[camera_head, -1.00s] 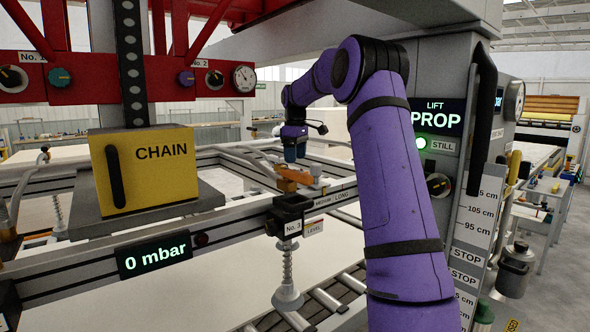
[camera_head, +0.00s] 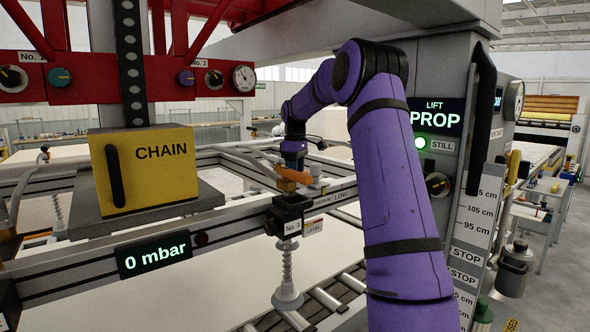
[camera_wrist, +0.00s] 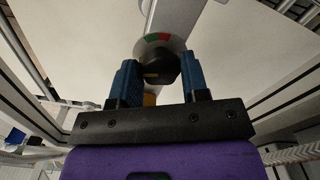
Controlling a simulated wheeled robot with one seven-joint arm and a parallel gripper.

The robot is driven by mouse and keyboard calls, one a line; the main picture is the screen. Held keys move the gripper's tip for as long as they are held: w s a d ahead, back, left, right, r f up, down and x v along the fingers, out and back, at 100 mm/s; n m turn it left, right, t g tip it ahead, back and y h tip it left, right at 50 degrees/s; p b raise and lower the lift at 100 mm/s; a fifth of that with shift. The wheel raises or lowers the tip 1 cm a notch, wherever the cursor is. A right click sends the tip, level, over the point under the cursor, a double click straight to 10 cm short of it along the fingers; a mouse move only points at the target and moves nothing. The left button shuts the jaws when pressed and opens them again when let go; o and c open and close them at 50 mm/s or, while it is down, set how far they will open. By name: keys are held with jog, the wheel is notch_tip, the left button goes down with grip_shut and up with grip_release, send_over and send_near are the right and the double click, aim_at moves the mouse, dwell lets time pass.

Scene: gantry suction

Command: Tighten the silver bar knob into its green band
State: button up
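In the wrist view the two blue fingers of my gripper (camera_wrist: 160,78) stand on either side of a dark rounded knob (camera_wrist: 160,66) with a small orange mark. Whether they press on it or leave a thin gap cannot be told. A pale dial with a red and green band (camera_wrist: 157,39) shows just beyond the knob, on a silver bar (camera_wrist: 174,14). In the head view my gripper (camera_head: 293,163) points down at an orange part (camera_head: 296,174) on the frame behind the No. 3 block. The knob itself is not clear there.
The black No. 3 block (camera_head: 287,214) with a suction cup (camera_head: 288,297) below it sits in front of the gripper. A yellow CHAIN box (camera_head: 150,172) stands left on the beam. The LIFT column (camera_head: 438,80) is at right, close to my arm. A display (camera_head: 155,257) reads 0 mbar.

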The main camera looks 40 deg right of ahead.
jog(key=shift+m, duration=3.1)
jog(key=o, duration=0.9)
jog(key=shift+r, duration=0.1)
notch_tip(320, 180, up, 11)
jog(key=shift+f, duration=0.15)
